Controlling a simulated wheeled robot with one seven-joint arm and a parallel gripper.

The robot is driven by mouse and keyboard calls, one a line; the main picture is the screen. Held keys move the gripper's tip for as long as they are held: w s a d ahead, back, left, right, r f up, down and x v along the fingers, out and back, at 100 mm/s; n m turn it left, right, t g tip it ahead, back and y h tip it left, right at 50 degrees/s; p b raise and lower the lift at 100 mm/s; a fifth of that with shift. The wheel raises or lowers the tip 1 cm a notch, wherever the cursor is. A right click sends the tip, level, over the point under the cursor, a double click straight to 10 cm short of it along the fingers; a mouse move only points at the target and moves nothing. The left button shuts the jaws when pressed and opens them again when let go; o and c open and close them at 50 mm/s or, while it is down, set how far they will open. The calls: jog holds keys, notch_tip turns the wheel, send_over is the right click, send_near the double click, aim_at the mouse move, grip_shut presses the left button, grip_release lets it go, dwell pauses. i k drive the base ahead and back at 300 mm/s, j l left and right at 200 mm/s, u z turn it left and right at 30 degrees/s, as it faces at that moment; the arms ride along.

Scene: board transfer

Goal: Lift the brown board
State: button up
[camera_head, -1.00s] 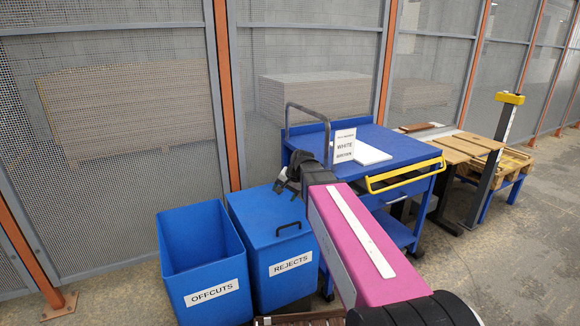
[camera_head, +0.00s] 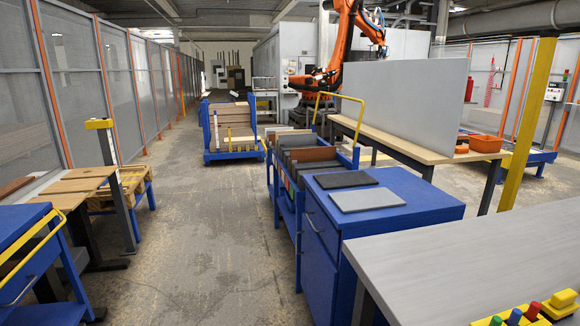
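Several brown boards are in view, and I cannot tell which one the task means. A dark brown board (camera_head: 14,187) lies flat at the far left edge, beside light tan boards (camera_head: 78,186) on a bench. Reddish-brown boards (camera_head: 312,154) stand on edge in a blue rack cart (camera_head: 285,200) near the middle. My gripper is not in this view, so what it holds is hidden.
A blue cabinet (camera_head: 335,240) carries a dark grey board (camera_head: 340,179) and a light grey board (camera_head: 367,199). A grey worktop (camera_head: 470,260) fills the lower right. An orange robot arm (camera_head: 345,45) stands behind. The floor aisle (camera_head: 200,230) left of the cart is clear.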

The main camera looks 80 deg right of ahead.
aim_at(309, 155)
jog(key=z, duration=1.6)
